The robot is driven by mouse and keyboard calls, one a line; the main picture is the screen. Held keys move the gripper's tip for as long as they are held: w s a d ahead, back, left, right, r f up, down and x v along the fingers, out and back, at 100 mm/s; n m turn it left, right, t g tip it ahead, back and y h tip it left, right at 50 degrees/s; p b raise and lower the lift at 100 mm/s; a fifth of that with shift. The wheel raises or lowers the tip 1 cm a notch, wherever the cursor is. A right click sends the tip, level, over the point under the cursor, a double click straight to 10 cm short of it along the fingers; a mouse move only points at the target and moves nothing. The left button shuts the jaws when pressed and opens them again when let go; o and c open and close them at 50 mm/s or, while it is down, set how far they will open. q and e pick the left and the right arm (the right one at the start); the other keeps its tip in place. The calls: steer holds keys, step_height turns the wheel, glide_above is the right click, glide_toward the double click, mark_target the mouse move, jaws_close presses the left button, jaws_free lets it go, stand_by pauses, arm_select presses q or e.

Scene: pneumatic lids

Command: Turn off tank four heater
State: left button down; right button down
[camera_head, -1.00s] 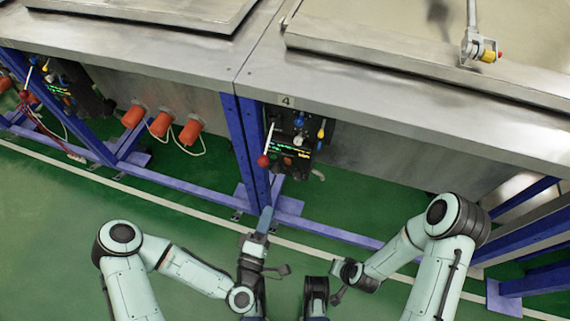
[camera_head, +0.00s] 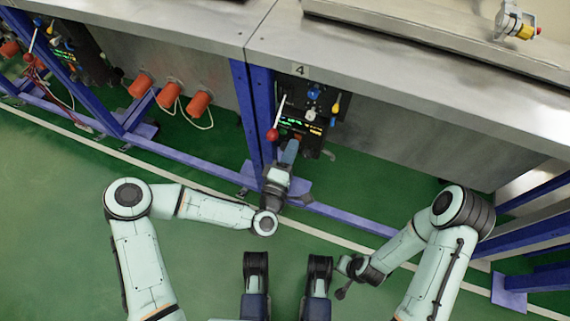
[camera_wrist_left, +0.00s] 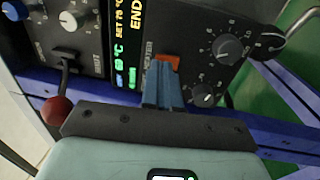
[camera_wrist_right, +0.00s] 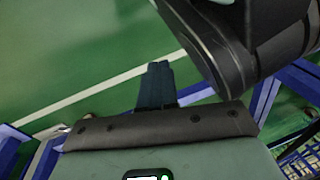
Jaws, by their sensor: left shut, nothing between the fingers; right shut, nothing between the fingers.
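The tank four control panel (camera_head: 311,112) hangs under the steel tank edge, below the label "4" (camera_head: 300,71). In the left wrist view it shows dials, a display (camera_wrist_left: 122,45) and an orange switch (camera_wrist_left: 169,62) beside lettering that seems to read "HEATER". My left gripper (camera_head: 290,150) is shut and empty, at the panel's lower edge. In the left wrist view its blue fingertips (camera_wrist_left: 163,82) lie at the orange switch and partly cover it; contact cannot be told. My right gripper (camera_wrist_right: 155,80) is shut and empty over the green floor, away from the panel.
A red-knobbed lever (camera_head: 272,134) stands out left of the panel, close to my left gripper; its knob also shows in the left wrist view (camera_wrist_left: 57,111). Blue frame posts (camera_head: 250,110) stand to the left. Several orange plugs (camera_head: 168,95) are farther left. The floor is open.

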arm_select(q)
steer(key=shift+w+d, duration=0.15)
steer(key=shift+w, duration=0.35)
steer(key=shift+r, duration=0.1)
arm_select(e)
steer(key=shift+s+f, duration=0.2)
steer(key=shift+s, duration=0.1)
arm_select(q)
steer(key=p, duration=0.1)
steer(key=r+g+p, duration=0.1)
steer(key=p, duration=0.1)
steer(key=shift+w+r, duration=0.15)
steer(key=shift+w, duration=0.1)
steer(key=shift+w+d+r+g+y+p, duration=0.1)
steer(key=shift+g+y+p, duration=0.25)
steer(key=shift+p, duration=0.85)
steer(key=shift+f+b, duration=0.25)
steer(key=shift+b, duration=0.05)
arm_select(e)
step_height(320, 180, up, 7)
steer(key=w+a+t, duration=0.1)
steer(key=w+a, duration=0.1)
steer(key=shift+w+a, duration=0.2)
steer(key=shift+a, duration=0.1)
steer(key=shift+r, duration=0.1)
